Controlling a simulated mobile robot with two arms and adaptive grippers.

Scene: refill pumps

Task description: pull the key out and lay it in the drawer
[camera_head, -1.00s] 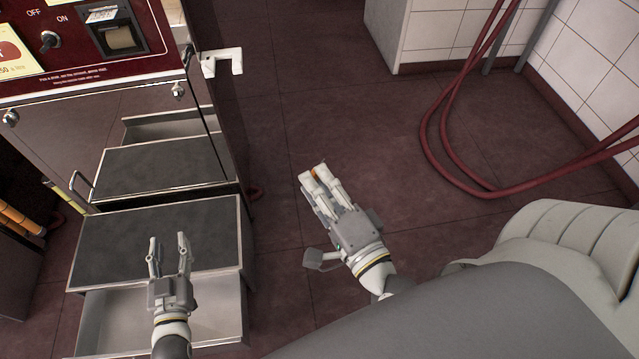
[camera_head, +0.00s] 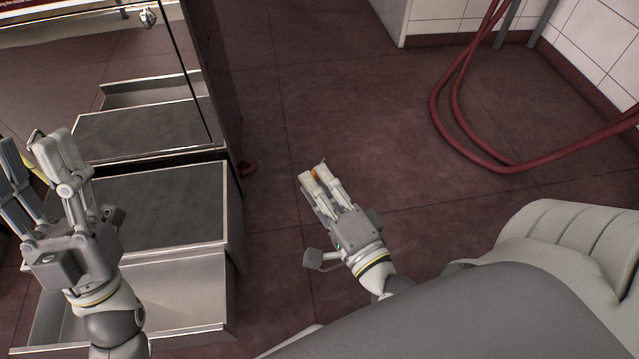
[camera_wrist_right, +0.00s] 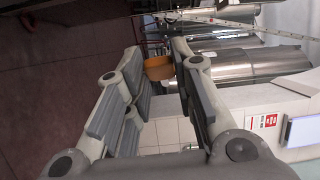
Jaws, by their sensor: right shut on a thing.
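My right gripper (camera_head: 313,174) is over the floor to the right of the drawer. It is shut on a small orange piece (camera_wrist_right: 158,68), which I take to be the key; the fingers hide most of it, and only a bit of orange shows at the fingertips in the head view. The open drawer (camera_head: 180,290) is at the lower left, with a metal front and pale inside; my left arm hides part of it.
A dark-topped metal step (camera_head: 165,205) sits directly above the drawer, below the shiny cabinet front (camera_head: 150,55). Red hoses (camera_head: 470,150) lie on the floor at right, by a white tiled wall (camera_head: 590,45).

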